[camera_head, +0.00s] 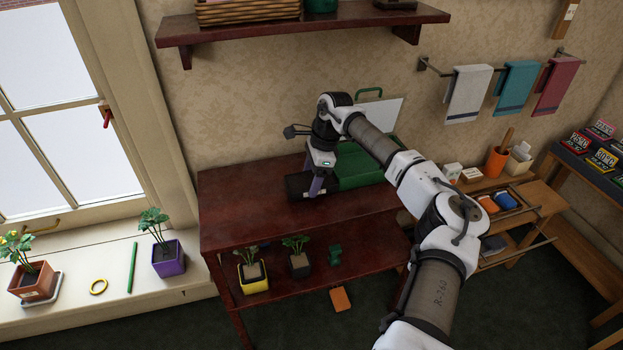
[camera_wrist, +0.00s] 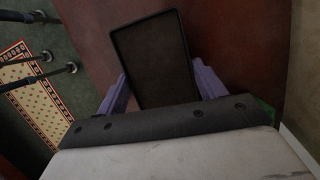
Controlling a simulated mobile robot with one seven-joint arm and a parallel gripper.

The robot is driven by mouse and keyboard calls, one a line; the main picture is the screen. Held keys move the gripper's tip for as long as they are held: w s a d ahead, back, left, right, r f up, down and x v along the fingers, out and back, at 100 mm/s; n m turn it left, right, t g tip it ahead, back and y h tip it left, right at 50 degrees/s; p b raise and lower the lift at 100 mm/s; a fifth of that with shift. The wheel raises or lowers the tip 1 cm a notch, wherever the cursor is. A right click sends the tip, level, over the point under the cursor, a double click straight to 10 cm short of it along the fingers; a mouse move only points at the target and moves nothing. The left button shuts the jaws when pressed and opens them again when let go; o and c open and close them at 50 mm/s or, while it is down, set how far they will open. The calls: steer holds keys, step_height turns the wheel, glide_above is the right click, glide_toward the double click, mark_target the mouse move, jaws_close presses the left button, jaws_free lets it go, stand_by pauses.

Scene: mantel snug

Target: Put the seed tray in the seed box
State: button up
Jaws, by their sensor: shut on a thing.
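The black seed tray (camera_wrist: 152,42) is shallow, rectangular and dark inside, and it looks empty. My gripper (camera_wrist: 158,72) is shut on it, with a purple finger at each side of its near end. In the head view the tray (camera_head: 296,187) shows as a dark shape beside my gripper (camera_head: 317,187), over the red-brown table; I cannot tell whether it touches the top. A green box (camera_head: 360,168), which seems to be the seed box, stands just right of my gripper.
The left part of the table top (camera_head: 235,205) is clear. Potted plants stand on the lower shelf, including a yellow pot (camera_head: 253,284). A pale panel (camera_head: 383,112) and a green handle (camera_head: 368,92) rise behind the box. A wall shelf (camera_head: 300,30) hangs above.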

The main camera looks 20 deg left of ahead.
steer(key=shift+f, duration=0.8)
steer(key=o, duration=1.1)
steer(key=shift+r, duration=0.1)
